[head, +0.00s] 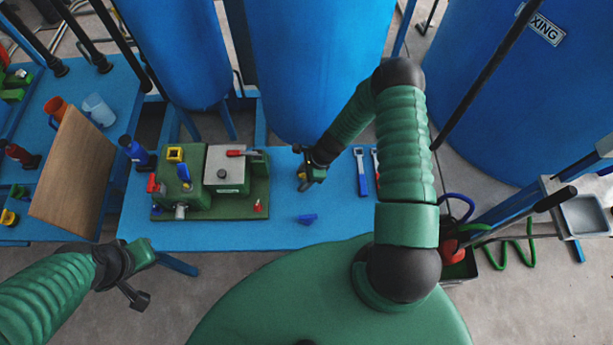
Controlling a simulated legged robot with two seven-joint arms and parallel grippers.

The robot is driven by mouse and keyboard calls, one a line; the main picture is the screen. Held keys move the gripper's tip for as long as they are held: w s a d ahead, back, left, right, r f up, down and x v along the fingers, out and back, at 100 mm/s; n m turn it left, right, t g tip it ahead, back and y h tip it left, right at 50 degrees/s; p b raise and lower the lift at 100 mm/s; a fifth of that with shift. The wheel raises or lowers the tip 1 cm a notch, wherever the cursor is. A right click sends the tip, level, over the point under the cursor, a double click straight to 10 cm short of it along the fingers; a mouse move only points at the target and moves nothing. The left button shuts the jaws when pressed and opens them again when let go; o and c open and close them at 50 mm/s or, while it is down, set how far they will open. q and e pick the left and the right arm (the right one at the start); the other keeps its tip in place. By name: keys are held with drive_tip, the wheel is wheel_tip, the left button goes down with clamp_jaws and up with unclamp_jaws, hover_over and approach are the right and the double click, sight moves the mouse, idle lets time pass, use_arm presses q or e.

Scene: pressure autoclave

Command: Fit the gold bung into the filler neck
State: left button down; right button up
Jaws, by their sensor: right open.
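My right gripper (309,181) is open, low over the blue bench just right of the green machine. A small gold-yellow piece (301,174), which looks like the gold bung, shows at its fingers; I cannot tell whether it lies between them. The green machine (200,195) stands on a green base. It bears a yellow square collar (175,153) with a dark opening at its back left and a silver stub (180,211) at its front. I cannot tell which is the filler neck. My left gripper (136,287) hangs over the floor at lower left, away from the bench; its jaw gap is unclear.
A small blue piece (307,219) lies on the blue bench (270,228) near its front edge. A blue-handled tool (361,172) lies right of my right gripper. Large blue tanks (318,70) stand behind. A brown board (72,175) leans at left.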

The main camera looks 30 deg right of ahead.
drive_tip(key=c, duration=0.3)
drive_tip(key=shift+s+d, duration=0.1)
drive_tip(key=shift+d, duration=0.3)
clamp_jaws()
